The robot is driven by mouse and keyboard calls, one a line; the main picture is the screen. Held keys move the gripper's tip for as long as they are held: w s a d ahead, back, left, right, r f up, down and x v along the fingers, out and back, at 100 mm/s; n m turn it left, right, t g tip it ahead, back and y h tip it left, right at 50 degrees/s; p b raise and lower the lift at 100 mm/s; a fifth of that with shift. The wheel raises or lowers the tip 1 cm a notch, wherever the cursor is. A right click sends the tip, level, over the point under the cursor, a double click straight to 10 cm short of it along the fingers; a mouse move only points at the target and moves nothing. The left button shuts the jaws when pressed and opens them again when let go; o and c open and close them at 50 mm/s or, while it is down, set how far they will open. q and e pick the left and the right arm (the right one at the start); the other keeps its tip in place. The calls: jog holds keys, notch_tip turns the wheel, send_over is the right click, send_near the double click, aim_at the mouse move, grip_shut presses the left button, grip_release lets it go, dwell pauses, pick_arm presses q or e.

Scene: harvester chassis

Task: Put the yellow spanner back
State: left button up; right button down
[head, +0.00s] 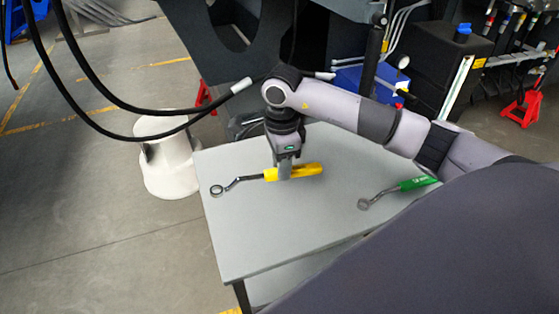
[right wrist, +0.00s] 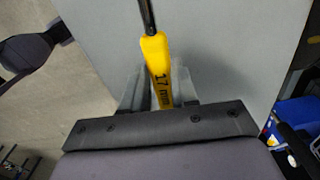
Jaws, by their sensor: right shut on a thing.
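The yellow spanner (head: 307,170) has a yellow handle, a dark bent shank and a ring end pointing left. It lies low at the grey table's (head: 243,239) surface in the head view; I cannot tell whether it touches the top. My right gripper (head: 284,172) points down and is shut on the yellow handle. In the right wrist view the handle of the yellow spanner (right wrist: 156,60), marked "17 mm", sits between the fingers (right wrist: 160,88). The far end of the handle is hidden behind the gripper there. My left gripper is not in view.
A green-handled spanner (head: 415,183) lies on the table's right side. Black hoses (head: 150,105) hang at upper left. A blue box (head: 372,82) and the dark chassis (head: 235,35) are behind. The table's front left is clear.

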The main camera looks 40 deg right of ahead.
notch_tip(320, 180, down, 8)
jog(key=b, duration=0.6)
jog(key=shift+b, duration=0.35)
jog(key=shift+r, duration=0.1)
jog(key=c, duration=0.8)
grip_release()
jog(key=shift+r, duration=0.1)
